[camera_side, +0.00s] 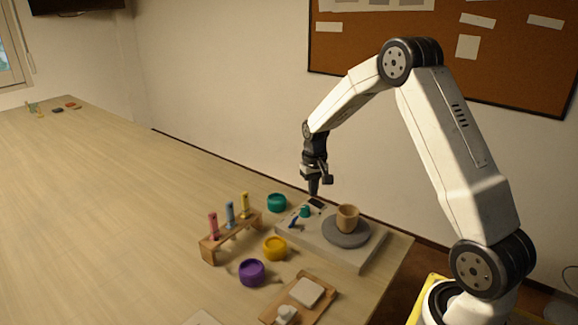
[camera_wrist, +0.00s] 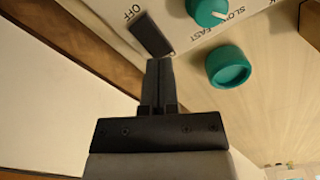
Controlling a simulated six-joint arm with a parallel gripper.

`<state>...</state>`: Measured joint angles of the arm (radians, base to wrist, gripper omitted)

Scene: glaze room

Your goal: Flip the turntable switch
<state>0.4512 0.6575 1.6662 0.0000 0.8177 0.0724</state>
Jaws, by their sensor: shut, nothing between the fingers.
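The turntable unit (camera_side: 352,256) is a low grey box at the table's right edge. It has a round grey wheel (camera_side: 345,235) with a tan cup (camera_side: 348,217) on it. A dark switch (camera_side: 316,203) is at its far corner; in the wrist view the switch (camera_wrist: 151,34) is a dark slab beside the word OFF. A green knob (camera_wrist: 207,11) marked SLOW and FAST is to its right. My gripper (camera_side: 313,191) points down over the switch, shut and empty. In the wrist view its fingertips (camera_wrist: 158,61) are by the switch's lower edge; I cannot tell whether they touch.
A teal pot (camera_side: 277,203) stands close left of the unit. A yellow pot (camera_side: 275,248), a purple pot (camera_side: 252,272) and a wooden rack (camera_side: 230,237) with coloured tubes are further left. A wooden tray (camera_side: 299,297) lies in front. The table's far left is mostly clear.

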